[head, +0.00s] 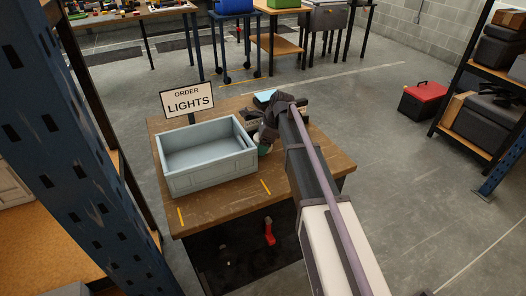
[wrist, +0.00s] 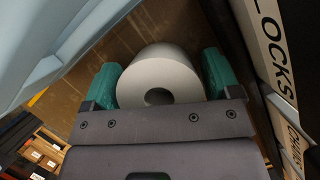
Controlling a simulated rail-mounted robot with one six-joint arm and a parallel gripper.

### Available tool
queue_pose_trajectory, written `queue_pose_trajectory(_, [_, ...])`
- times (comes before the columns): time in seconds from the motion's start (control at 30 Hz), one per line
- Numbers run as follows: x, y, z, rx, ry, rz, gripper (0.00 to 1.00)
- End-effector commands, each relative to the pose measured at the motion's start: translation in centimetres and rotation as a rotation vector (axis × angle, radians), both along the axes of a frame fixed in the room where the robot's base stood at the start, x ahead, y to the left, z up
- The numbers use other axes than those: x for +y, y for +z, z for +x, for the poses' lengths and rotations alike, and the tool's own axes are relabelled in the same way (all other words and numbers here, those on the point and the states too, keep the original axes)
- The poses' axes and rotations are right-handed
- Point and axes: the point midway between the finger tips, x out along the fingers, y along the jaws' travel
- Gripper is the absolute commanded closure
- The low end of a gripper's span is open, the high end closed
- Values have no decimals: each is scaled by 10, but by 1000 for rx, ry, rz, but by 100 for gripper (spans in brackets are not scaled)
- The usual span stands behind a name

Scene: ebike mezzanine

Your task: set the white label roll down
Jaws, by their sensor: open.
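The white label roll (wrist: 156,72) lies between the two green fingers of my gripper (wrist: 161,82) in the wrist view, with its dark core hole facing the camera. The fingers stand open on either side of it; a narrow gap seems to show at the right finger, and contact at the left cannot be told. Brown wood of the table (head: 215,205) shows behind the roll. In the head view my gripper (head: 264,138) is low over the table, just right of the grey-blue bin (head: 210,180), and my arm hides most of the roll.
An "ORDER LIGHTS" sign (head: 187,100) stands behind the bin. Signs reading "LOCKS" (wrist: 268,40) and "CHAIN" (wrist: 293,145) are close on the right in the wrist view. The table's front strip is clear.

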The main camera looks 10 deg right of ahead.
Motion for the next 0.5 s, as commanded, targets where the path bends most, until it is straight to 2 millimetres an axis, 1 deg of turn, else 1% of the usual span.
queue_pose_trajectory(0.17, [0, 2, 0, 0, 0, -1, 17])
queue_pose_trajectory(0.5, [0, 2, 0, 0, 0, 0, 49])
